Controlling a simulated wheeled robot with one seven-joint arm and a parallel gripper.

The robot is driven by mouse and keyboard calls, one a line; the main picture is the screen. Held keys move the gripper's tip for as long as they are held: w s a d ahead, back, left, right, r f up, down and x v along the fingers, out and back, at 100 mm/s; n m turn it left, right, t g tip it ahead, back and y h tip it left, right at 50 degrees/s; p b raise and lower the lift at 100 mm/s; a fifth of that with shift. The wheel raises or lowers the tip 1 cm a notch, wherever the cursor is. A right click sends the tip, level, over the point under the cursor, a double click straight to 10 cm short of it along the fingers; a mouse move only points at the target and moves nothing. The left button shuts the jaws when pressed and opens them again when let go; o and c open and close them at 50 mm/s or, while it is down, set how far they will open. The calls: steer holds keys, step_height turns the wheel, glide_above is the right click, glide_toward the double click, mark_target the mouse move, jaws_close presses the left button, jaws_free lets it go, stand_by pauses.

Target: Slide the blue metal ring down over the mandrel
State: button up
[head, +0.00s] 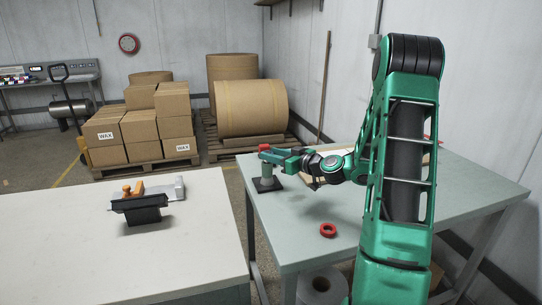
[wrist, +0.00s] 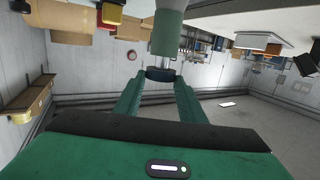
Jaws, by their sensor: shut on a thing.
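The mandrel (head: 267,171) is a pale grey-green post standing upright on a black square base (head: 267,185) near the left edge of the green table. My gripper (head: 272,156) is level with its top. In the wrist view, which is upside down, the fingers of my gripper (wrist: 160,78) are shut on the dark blue ring (wrist: 160,74). The ring is at the mandrel's tip (wrist: 166,38), in line with it. I cannot tell whether the ring is around the tip or just above it. In the head view I cannot make out the ring.
A red ring (head: 328,230) lies on the green table (head: 290,235) in front of the mandrel. A small red patch (head: 264,147) shows by my gripper's end. A pale table (head: 70,235) at left holds a black holder (head: 140,212). Cartons and paper rolls (head: 250,107) stand behind.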

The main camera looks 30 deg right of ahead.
steer(key=shift+f, duration=0.2)
steer(key=o, duration=1.1)
steer(key=v, duration=1)
steer(key=shift+s, duration=0.3)
